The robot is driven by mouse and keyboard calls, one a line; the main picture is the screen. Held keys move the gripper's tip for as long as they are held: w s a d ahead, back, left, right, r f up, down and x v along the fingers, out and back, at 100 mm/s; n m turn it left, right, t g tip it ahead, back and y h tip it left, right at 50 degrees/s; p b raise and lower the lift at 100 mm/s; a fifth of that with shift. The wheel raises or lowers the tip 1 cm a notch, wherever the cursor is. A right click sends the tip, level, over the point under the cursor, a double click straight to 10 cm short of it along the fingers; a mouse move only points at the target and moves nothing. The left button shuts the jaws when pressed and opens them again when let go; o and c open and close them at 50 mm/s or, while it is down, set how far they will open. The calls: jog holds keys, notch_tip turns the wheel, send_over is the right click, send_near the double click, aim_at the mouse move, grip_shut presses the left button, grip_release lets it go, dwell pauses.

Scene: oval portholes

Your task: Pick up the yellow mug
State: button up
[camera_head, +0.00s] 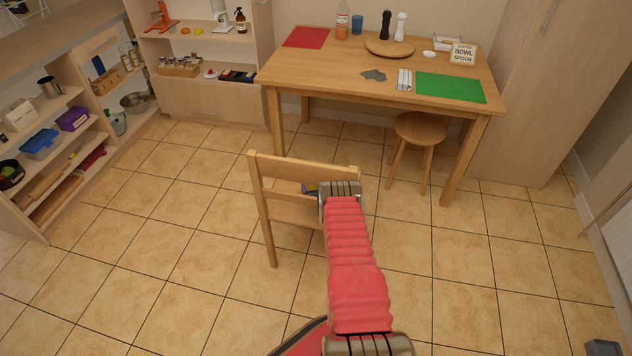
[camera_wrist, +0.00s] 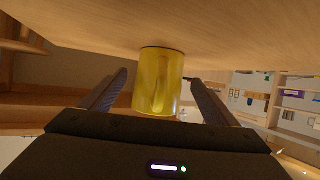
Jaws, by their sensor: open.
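The yellow mug (camera_wrist: 158,75) shows in the wrist view, close ahead, against a wooden surface that fills the top of the picture. The view looks upside down. The mug's handle seems to face the camera. My gripper (camera_wrist: 156,84) is open, with one finger on each side of the mug in the picture. I cannot tell whether the fingers reach fully around it or touch it. In the head view the mug cannot be made out, and my red-sleeved arm and the chair hide my gripper.
A wooden chair (camera_head: 302,167) stands at my arm's end. Behind it are a table (camera_head: 337,72) with several items and a stool (camera_head: 420,127). Shelves (camera_head: 62,100) line the left, and a tall cabinet (camera_head: 545,90) stands at right. Tiled floor is clear left and right.

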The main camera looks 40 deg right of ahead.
jog(key=shift+x, duration=0.8)
jog(key=shift+c, duration=0.2)
jog(key=c, duration=1.3)
jog(key=shift+r, duration=0.15)
jog(key=shift+c, duration=0.2)
